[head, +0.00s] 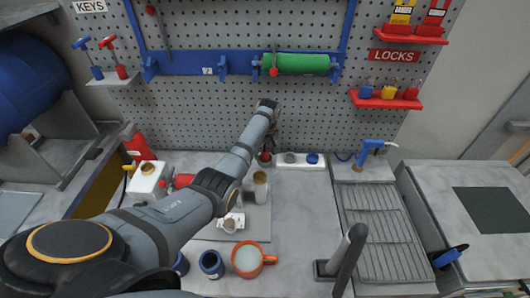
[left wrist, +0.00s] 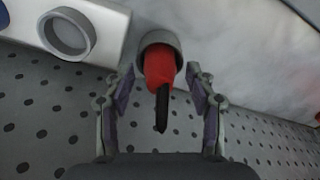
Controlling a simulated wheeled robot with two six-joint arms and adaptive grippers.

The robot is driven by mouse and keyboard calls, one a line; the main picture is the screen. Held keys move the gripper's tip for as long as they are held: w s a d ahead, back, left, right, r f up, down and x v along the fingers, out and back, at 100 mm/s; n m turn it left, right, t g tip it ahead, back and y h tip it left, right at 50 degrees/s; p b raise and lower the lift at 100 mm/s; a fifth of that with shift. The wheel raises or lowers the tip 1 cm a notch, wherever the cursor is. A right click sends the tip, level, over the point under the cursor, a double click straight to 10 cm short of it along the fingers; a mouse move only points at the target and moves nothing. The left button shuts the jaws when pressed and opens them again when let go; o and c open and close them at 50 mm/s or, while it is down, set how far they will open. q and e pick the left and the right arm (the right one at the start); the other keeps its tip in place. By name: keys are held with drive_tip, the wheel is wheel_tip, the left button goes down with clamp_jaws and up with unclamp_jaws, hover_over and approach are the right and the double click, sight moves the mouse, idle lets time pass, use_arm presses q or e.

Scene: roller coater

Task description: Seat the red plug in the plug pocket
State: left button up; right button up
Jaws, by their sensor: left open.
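The red plug (left wrist: 163,68) has a black stem pointing toward the camera in the left wrist view. Its far end is inside a grey ring-shaped holder (left wrist: 150,38); how deep it sits is hidden. In the head view a bit of red (head: 265,157) shows below my left gripper (head: 269,143). My left gripper (left wrist: 163,88) is open, with one finger on each side of the plug and gaps visible. An empty grey ring (left wrist: 68,33) sits on a white block next to the holder. I cannot tell which ring is the plug pocket. My right gripper is not in view.
The pegboard (head: 230,115) stands close behind. A wire rack tray (head: 376,235) lies at the right.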

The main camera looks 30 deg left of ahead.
sight(266, 152)
use_arm(q)
drive_tip(key=r, duration=0.2)
drive_tip(key=r+b, duration=0.1)
drive_tip(key=r, duration=0.4)
drive_tip(key=shift+s+d+r, duration=0.25)
drive_tip(key=shift+s+d, duration=0.1)
drive_tip(key=shift+d, duration=0.05)
drive_tip(key=shift+d+f, duration=0.1)
